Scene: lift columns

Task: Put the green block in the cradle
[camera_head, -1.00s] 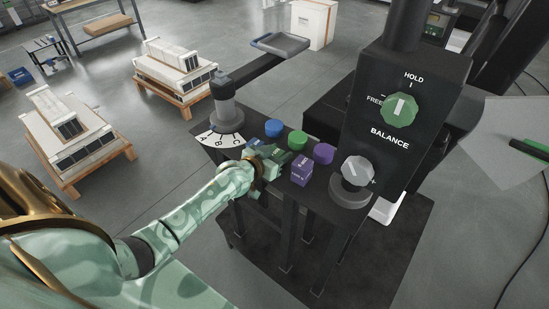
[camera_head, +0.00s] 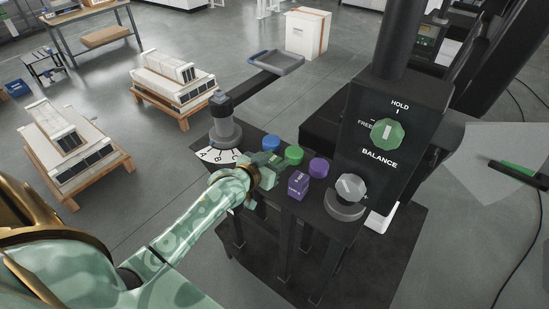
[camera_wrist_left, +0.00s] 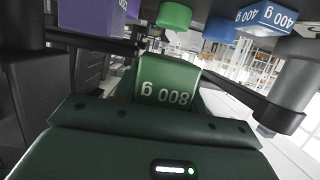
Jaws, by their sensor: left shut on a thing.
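My left gripper (camera_head: 264,166) is shut on the green block, which is partly hidden by the fingers in the head view. In the left wrist view the green block (camera_wrist_left: 168,82) is large, between the jaws, with "800 g" upside down. The gripper is at the black stand's left side, beside a green round knob (camera_head: 294,155) and left of a purple block (camera_head: 298,185). I cannot tell whether the block touches the stand. A shallow blue-edged tray (camera_head: 275,62) on a dark arm stands farther back; I cannot tell whether it is the cradle. My right gripper is not in view.
A blue knob (camera_head: 271,145) and a purple knob (camera_head: 318,167) line the stand's rear edge. A blue 400 g block (camera_wrist_left: 268,16) shows in the wrist view. The lettered dial post (camera_head: 222,120) is behind the gripper; the control box (camera_head: 395,140) stands right.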

